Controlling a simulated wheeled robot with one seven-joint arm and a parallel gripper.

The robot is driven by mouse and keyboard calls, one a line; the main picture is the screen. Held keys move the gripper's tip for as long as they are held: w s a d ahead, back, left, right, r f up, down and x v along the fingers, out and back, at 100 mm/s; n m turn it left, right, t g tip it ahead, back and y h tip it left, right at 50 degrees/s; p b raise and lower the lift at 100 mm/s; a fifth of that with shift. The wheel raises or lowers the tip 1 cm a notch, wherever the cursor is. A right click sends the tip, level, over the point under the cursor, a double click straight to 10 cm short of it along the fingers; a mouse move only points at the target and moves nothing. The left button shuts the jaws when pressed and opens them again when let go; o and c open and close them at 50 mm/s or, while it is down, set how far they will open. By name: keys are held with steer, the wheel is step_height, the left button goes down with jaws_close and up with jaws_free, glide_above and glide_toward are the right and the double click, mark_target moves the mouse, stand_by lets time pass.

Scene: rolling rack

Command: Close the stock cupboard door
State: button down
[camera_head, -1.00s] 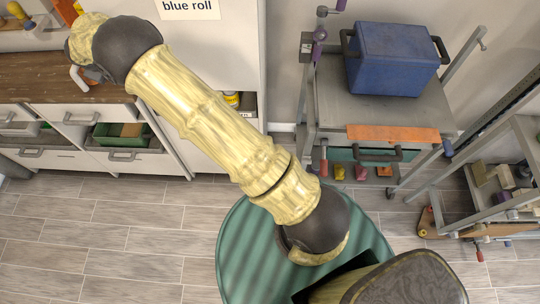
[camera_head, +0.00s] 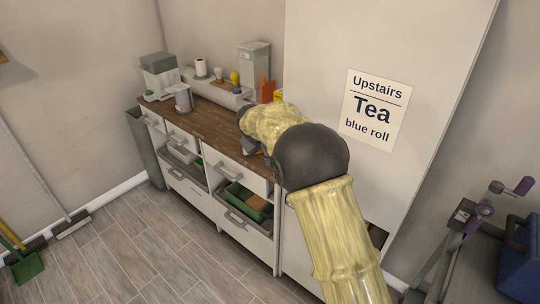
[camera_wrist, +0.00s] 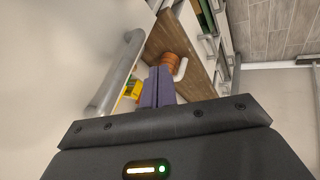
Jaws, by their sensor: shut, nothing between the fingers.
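The tall white cupboard (camera_head: 410,60) stands right of the wooden worktop and carries a sign (camera_head: 375,110) reading "Upstairs Tea blue roll". A dark gap with something in it shows low on the cupboard, beside my arm. I cannot tell how far its door stands open. In the wrist view a grey bar handle (camera_wrist: 116,72) runs along a pale panel (camera_wrist: 50,70) at the left, apart from my fingers. My gripper (camera_wrist: 158,72) is shut and empty, with its purple fingers pointing towards the worktop side. In the head view my arm hides the fingers.
The worktop (camera_head: 205,118) holds a grey canister (camera_head: 183,98), a tall container (camera_head: 254,62) and small items. Drawers and a green bin (camera_head: 248,202) lie below it. A trolley with a blue box (camera_head: 520,255) stands at the right.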

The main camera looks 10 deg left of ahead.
steer(key=v, duration=0.3)
steer(key=shift+s+a, duration=0.1)
steer(key=shift+a, duration=0.05)
steer(key=s+d+f+m+g, duration=0.2)
steer(key=s+d, duration=0.4)
steer(key=d, duration=0.4)
steer(key=s+d+f+m+g, duration=0.1)
steer(key=s+d+m, duration=0.1)
steer(key=s+d, duration=0.65)
steer(key=s+d+f+m+g, duration=0.1)
steer(key=s+d+f+m, duration=0.1)
steer(key=s+d, duration=0.3)
steer(key=s+d+f+m, duration=0.2)
steer(key=s+d, duration=0.4)
steer(key=s, duration=0.6)
steer(key=shift+d+f+g+y, duration=0.15)
steer(key=shift+f+g+y, duration=0.15)
steer(key=shift+g, duration=0.1)
